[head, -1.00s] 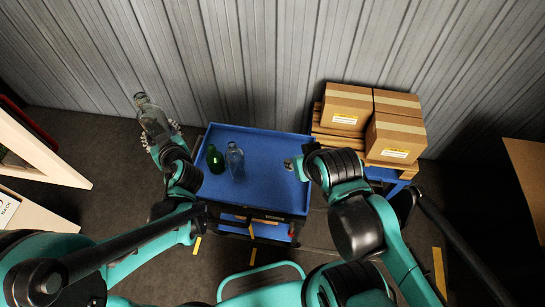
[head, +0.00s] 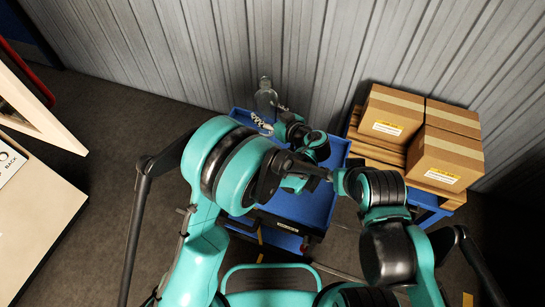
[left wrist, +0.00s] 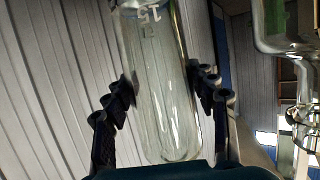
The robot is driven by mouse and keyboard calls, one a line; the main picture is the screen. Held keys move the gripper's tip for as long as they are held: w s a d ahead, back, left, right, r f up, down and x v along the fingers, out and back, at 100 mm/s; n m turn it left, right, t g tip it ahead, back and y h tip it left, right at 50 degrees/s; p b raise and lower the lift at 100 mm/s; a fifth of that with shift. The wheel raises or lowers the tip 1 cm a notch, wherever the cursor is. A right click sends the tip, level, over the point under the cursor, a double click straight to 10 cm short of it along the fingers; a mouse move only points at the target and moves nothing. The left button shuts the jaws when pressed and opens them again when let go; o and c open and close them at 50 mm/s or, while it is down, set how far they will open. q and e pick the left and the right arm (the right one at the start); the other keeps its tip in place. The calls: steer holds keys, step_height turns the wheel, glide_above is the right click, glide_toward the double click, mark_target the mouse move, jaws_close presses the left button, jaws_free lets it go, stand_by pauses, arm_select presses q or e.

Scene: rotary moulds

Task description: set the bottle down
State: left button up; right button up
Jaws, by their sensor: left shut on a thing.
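My left gripper (head: 269,113) is shut on a clear glass bottle (head: 265,94) over the far edge of the blue cart (head: 312,207). In the left wrist view the held bottle (left wrist: 160,85) sits between the two dark fingers, with pale markings near the top of the picture. Part of another clear glass object (left wrist: 272,28) shows at the right edge of that view. In the head view my left arm hides much of the cart top and the bottles standing there.
Cardboard boxes (head: 445,155) stand on a wooden pallet (head: 378,153) to the right of the cart. A corrugated wall (head: 180,50) runs close behind. A pale panel (head: 40,115) stands at the left. Open floor lies left of the cart.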

arm_select(q)
step_height(320, 180, down, 10)
steer(key=b, duration=0.4)
steer(key=shift+r, duration=0.35)
steer(key=o, duration=1.4)
